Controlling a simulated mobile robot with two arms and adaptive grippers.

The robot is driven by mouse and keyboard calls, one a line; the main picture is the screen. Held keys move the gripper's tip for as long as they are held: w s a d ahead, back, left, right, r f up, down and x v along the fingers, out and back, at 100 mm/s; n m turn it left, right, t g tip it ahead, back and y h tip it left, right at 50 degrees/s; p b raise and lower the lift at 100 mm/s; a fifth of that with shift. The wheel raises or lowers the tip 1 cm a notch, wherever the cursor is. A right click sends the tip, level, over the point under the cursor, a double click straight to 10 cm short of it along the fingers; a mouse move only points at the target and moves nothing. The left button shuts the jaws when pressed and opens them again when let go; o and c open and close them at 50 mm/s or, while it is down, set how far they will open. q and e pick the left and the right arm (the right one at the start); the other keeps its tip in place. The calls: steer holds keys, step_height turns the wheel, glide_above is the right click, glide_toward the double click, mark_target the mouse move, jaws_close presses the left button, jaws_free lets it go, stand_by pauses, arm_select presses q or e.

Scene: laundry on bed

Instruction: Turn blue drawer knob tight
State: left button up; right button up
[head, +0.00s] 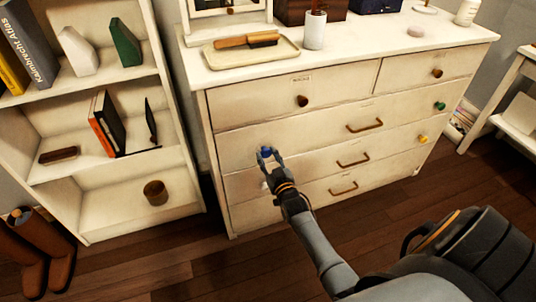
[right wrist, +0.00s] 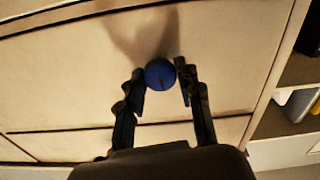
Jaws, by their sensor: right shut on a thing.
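The blue knob (right wrist: 160,74) sits on a cream drawer front, at the left end of the second drawer row of the dresser (head: 300,129). In the head view the blue knob shows as a small blue spot (head: 266,151) at my right fingertips. My right gripper (head: 268,156) reaches up to it from below and is shut on it. In the right wrist view the fingers (right wrist: 162,84) stand on either side of the knob. A dark line marks the knob's face. My left gripper is not in view.
Other knobs on the dresser are brown (head: 302,101), green (head: 440,106) and yellow (head: 423,139). Brown bar handles (head: 365,126) are on the drawers. A tray (head: 251,54) with brushes stands on top. A shelf unit (head: 184,150) stands close at left. Wooden floor lies in front.

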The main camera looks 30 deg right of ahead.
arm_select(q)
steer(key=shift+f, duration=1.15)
arm_select(e)
steer(key=shift+m, duration=1)
steer(key=o, duration=1.2)
steer(key=shift+c, duration=0.2)
steer(key=v, duration=1.2)
